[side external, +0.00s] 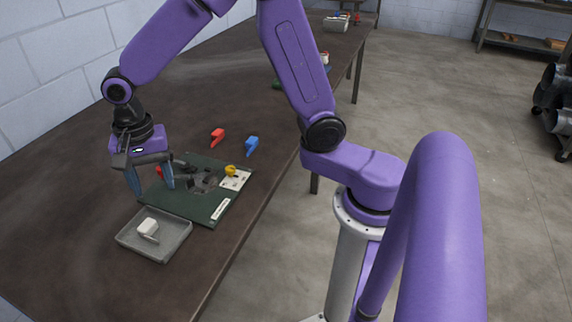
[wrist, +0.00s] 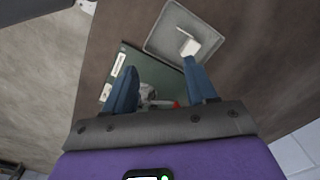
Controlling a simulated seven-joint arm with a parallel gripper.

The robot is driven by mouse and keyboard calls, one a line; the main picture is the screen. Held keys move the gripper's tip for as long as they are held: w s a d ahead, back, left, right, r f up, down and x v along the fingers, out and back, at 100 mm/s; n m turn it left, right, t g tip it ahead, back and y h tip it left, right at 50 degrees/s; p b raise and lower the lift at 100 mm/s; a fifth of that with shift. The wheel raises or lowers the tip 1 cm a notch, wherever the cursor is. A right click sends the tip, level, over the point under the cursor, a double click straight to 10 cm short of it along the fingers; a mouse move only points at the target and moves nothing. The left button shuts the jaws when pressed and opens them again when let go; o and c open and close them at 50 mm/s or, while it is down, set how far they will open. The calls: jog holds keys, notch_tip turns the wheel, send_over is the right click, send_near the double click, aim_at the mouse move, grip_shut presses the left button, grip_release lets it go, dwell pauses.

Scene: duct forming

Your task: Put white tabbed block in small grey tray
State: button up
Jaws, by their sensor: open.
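The white tabbed block (side external: 148,229) lies inside the small grey tray (side external: 178,249), with its tab towards the lower right in the side view. In the wrist view the block (wrist: 188,44) rests in the tray (wrist: 157,46), close to the wall nearest my fingers. My gripper (side external: 151,192) is open and empty, held above the table behind the tray in the side view. In the wrist view its two blue fingers (wrist: 163,88) stand apart, and the right fingertip partly overlaps the tray's near edge. Nothing is between the fingers.
A dark green board (side external: 205,213) with a grey fixture and a yellow knob (side external: 231,171) lies beside the tray. A red piece (side external: 217,136) and a blue piece (side external: 252,145) lie behind it. The brown table (side external: 60,235) is clear on the left.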

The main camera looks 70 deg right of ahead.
jog(key=s+d+r+n, duration=0.1)
jog(key=s+d+n, duration=0.4)
jog(key=s+n, duration=0.6)
jog(key=s+d+r+n, duration=0.1)
jog(key=s+d+n, duration=0.4)
jog(key=s+n, duration=0.6)
jog(key=s, duration=0.2)
jog(key=shift+s+d+r, duration=0.3)
jog(key=shift+d, duration=0.1)
